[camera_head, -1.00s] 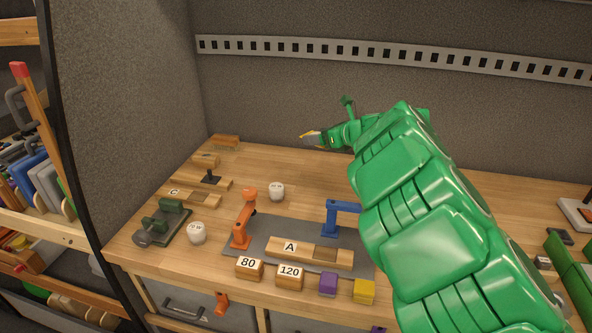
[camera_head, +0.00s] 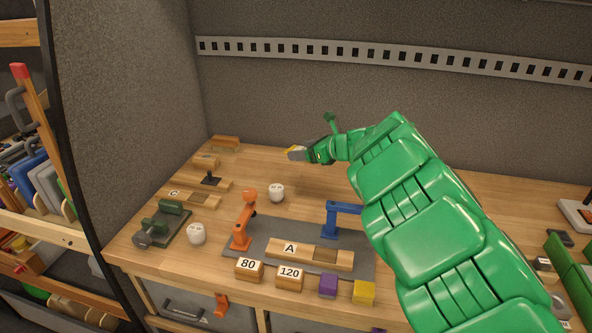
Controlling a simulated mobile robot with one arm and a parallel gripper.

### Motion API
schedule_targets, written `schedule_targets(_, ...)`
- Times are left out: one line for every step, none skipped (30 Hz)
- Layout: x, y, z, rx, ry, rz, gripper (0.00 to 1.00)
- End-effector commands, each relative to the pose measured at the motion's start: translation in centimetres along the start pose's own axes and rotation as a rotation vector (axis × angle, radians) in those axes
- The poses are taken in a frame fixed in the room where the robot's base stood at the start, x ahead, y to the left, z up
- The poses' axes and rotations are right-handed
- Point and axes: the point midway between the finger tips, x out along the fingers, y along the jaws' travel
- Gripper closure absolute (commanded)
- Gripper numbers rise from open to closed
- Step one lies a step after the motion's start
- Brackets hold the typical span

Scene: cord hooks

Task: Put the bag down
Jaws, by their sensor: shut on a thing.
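My green gripper (camera_head: 310,154) is at the end of my arm, above the back part of the wooden table (camera_head: 305,188). It points left. A small grey and yellow thing (camera_head: 295,153) shows at its tip, and the jaws are shut on it. It may be part of the bag, but it is too small to tell. No full bag shape can be made out in this view. My arm hides the right middle of the table.
A grey mat (camera_head: 268,230) carries an orange arm-like figure (camera_head: 242,228), a blue one (camera_head: 330,217) and a wooden block marked A (camera_head: 289,248). A slotted rail (camera_head: 390,52) crosses the back wall. The table's back middle is fairly clear.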

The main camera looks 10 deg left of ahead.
Motion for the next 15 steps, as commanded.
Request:
schedule_targets(0.2,-0.1,-0.1,0.001,-0.001,0.001,0.65)
schedule_targets(0.3,-0.1,-0.2,0.001,-0.001,0.002,0.65)
schedule_targets(0.5,-0.3,-0.3,0.002,-0.001,0.003,0.65)
schedule_targets(0.7,-0.4,-0.3,0.003,-0.001,0.003,0.65)
schedule_targets(0.9,-0.6,-0.4,0.004,-0.001,0.003,0.65)
schedule_targets(1.1,-0.9,-0.4,0.005,-0.002,0.002,0.65)
schedule_targets(1.3,-1.1,-0.5,0.005,-0.001,0.001,0.65)
schedule_targets(1.5,-1.3,-0.5,0.004,0.0,0.0,0.65)
schedule_targets(1.7,-1.5,-0.5,0.002,-0.001,-0.001,0.65)
schedule_targets(1.9,-1.7,-0.4,0.001,-0.002,-0.001,0.65)
schedule_targets(2.1,-1.8,-0.5,0.001,-0.002,0.0,0.65)
schedule_targets(2.4,-1.9,-0.5,0.001,-0.001,0.003,0.65)
schedule_targets(2.6,-2.1,-0.6,0.001,-0.001,0.004,0.65)
schedule_targets(2.8,-2.2,-0.7,0.003,-0.001,0.004,0.65)
schedule_targets(3.1,-2.5,-0.8,0.004,-0.001,0.004,0.65)
